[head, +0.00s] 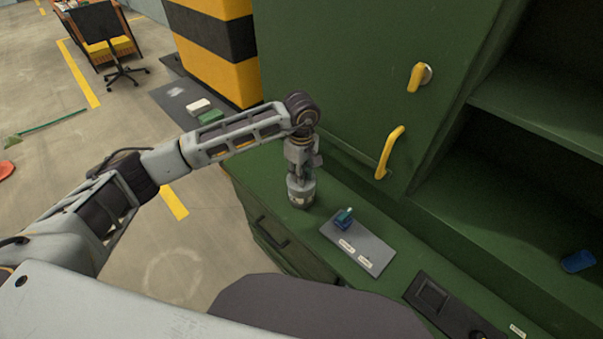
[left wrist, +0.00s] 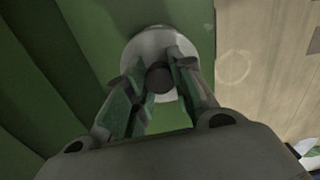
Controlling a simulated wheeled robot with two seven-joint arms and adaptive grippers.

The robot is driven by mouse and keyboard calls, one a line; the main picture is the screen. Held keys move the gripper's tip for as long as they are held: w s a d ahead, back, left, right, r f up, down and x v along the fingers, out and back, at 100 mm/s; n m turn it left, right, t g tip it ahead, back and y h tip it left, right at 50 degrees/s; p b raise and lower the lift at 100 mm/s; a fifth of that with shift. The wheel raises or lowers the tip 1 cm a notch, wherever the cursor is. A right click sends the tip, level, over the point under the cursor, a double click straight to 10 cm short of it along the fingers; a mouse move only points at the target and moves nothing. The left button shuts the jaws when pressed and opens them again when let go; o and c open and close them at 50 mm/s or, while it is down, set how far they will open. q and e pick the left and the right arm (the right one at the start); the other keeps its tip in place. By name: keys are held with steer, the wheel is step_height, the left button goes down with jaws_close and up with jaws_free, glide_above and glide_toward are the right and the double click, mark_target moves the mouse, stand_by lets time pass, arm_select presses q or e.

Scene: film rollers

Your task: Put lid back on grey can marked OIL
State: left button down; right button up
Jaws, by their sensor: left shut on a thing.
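The grey can (head: 301,192) stands on the green counter, close to its left edge; its marking is too small to read. My left gripper (head: 302,168) points down right above the can. In the left wrist view the fingers close on the dark knob (left wrist: 159,77) of a pale round lid (left wrist: 150,45). The lid lies over the can's top, and the can beneath is mostly hidden in that view. I cannot tell whether the lid is fully seated or slightly raised. My right gripper is not in view.
A grey plate (head: 370,257) with a small blue-green block (head: 344,218) lies right of the can on the counter (head: 325,195). A dark tray (head: 433,297) is farther right. The green cabinet (head: 340,80) with yellow handles rises behind. A blue item (head: 578,261) lies on the right shelf.

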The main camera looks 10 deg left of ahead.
arm_select(q)
steer(key=shift+b, duration=0.4)
stand_by(0.8)
steer(key=c, duration=1.1)
jaws_free()
steer(key=shift+c, duration=0.2)
steer(key=shift+o, duration=0.2)
steer(key=o, duration=0.4)
steer(key=shift+r, duration=0.2)
steer(key=shift+r+p, duration=0.6)
steer(key=shift+r, duration=0.95)
steer(key=shift+r+p, duration=0.5)
steer(key=shift+r, duration=1.25)
